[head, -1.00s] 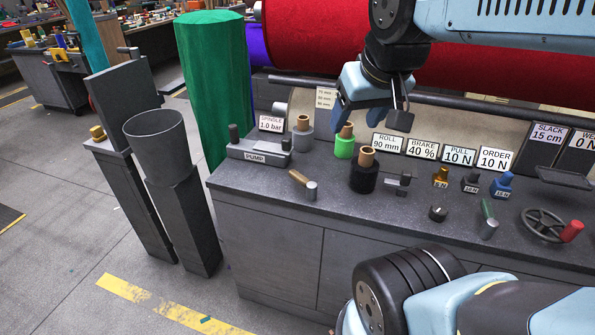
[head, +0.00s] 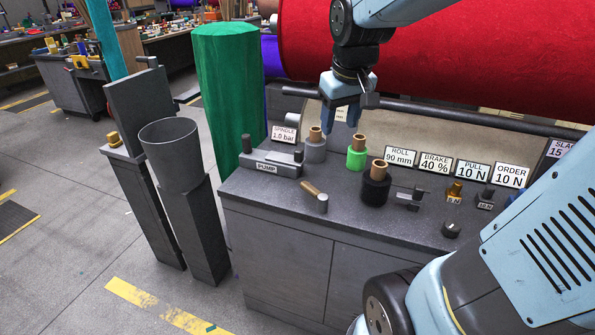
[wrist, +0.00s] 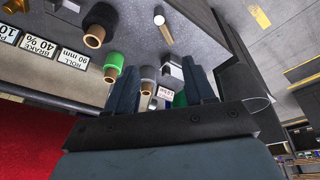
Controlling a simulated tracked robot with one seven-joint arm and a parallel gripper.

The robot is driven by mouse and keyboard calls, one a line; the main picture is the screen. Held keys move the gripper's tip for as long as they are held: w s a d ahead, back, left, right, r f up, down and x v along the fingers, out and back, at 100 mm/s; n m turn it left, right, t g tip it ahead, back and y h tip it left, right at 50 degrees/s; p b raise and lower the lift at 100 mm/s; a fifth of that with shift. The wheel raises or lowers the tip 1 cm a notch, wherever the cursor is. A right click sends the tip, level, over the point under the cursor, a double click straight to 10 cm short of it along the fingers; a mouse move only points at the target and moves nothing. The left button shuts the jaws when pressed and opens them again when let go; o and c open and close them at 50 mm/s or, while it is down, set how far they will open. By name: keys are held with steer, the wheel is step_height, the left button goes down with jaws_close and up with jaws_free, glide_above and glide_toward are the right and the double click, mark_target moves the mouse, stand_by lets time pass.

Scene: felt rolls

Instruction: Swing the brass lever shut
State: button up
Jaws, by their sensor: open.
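The brass lever (head: 311,189) lies on the bench top near its front left part, a short brass-coloured bar with a grey cylinder at its front right end. In the wrist view the brass lever (wrist: 165,34) shows near the top, beyond the fingertips. My gripper (head: 341,120) is open and empty, in the air above the back of the bench near the grey roll (head: 315,147). It is apart from the lever, behind it and slightly to the right. Both blue fingers of my gripper (wrist: 162,68) show in the wrist view.
The pump block (head: 270,163) stands left of the lever. The green roll (head: 357,153) and black roll (head: 376,184) stand to its right. A large red felt roll (head: 420,55) lies behind the bench. The bench top in front of the lever is clear.

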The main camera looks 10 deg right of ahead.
steer(key=w+f+n+g, duration=0.2)
steer(key=w+f, duration=0.4)
steer(key=w, duration=0.3)
steer(key=n+g, duration=0.1)
glide_above(308, 185)
step_height(308, 185, down, 8)
step_height(308, 185, down, 14)
steer(key=shift+d, duration=0.1)
steer(key=shift+c, duration=0.5)
jaws_close()
